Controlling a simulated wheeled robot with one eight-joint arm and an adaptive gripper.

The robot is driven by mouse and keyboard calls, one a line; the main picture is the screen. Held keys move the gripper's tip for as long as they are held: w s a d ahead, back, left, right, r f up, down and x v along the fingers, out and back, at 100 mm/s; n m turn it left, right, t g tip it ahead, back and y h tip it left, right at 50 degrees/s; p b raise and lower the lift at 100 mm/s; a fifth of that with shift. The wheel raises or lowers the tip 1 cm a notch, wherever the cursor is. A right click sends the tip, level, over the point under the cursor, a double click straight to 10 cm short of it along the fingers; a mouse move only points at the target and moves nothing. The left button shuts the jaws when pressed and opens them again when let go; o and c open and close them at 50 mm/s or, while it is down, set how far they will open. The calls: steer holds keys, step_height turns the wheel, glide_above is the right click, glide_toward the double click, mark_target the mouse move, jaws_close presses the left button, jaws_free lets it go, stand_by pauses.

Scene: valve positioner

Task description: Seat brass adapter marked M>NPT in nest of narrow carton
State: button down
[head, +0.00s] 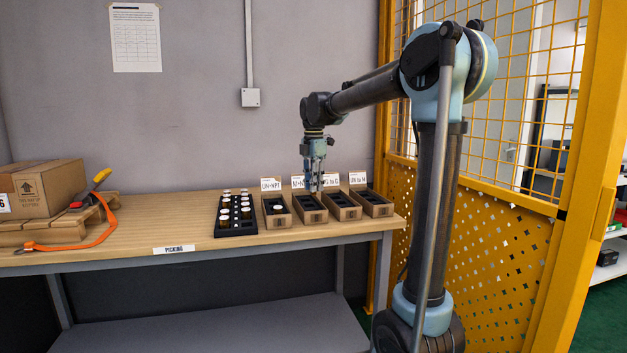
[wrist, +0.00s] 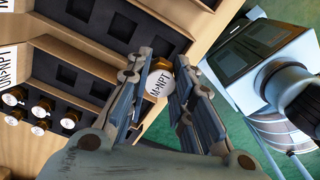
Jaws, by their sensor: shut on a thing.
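My gripper (head: 314,186) is above the row of narrow cartons, in front of their label cards. The wrist view shows my gripper (wrist: 162,92) shut on a brass adapter (wrist: 161,81), whose white round top reads M>NPT. Its brass edge shows behind that top; its lower part is hidden. The narrow carton second from left (head: 311,217) stands below my gripper; its card is partly covered and begins with M. The wrist view shows black nests in cardboard cartons, with empty pockets. The adapter appears apart from them.
A black tray (head: 237,232) with several white-topped adapters is left of the cartons. The leftmost carton (head: 283,219) holds a white-topped piece. Two more cartons (head: 341,214) (head: 374,208) stand at right. A cardboard box (head: 45,190) and orange strap (head: 75,247) are at far left.

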steer(key=shift+f, duration=2.45)
steer(key=shift+f, duration=1.35)
stand_by(0.7)
steer(key=c, duration=1.3)
jaws_free()
